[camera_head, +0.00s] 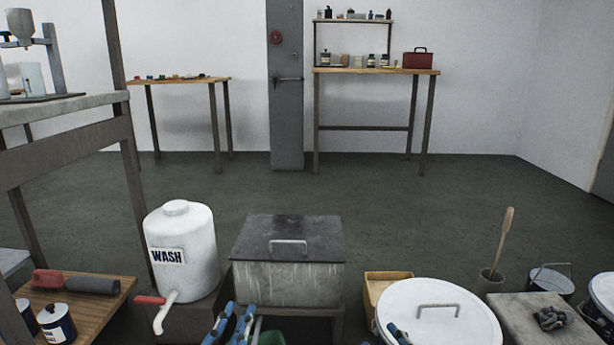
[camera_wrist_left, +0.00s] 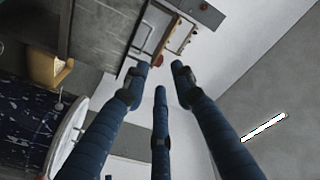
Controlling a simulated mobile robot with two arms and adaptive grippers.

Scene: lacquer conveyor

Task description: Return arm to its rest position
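My left gripper (camera_head: 235,324) shows at the bottom of the head view, in front of the grey lidded box (camera_head: 288,270). Its blue fingers also show in the left wrist view (camera_wrist_left: 160,76), spread apart with nothing between them, so it is open and empty. A small blue tip of my right gripper (camera_head: 398,334) shows at the bottom edge of the head view, overlapping the white round lid (camera_head: 438,318). The rest of it is out of frame, so I cannot tell its state.
A white WASH tank (camera_head: 182,252) with a red-handled tap stands left of the box. A wooden board (camera_head: 100,305) holds cans and a red-handled roller. A yellow bin (camera_head: 388,284) is beside the white lid. Tables stand at the back wall; the floor between is clear.

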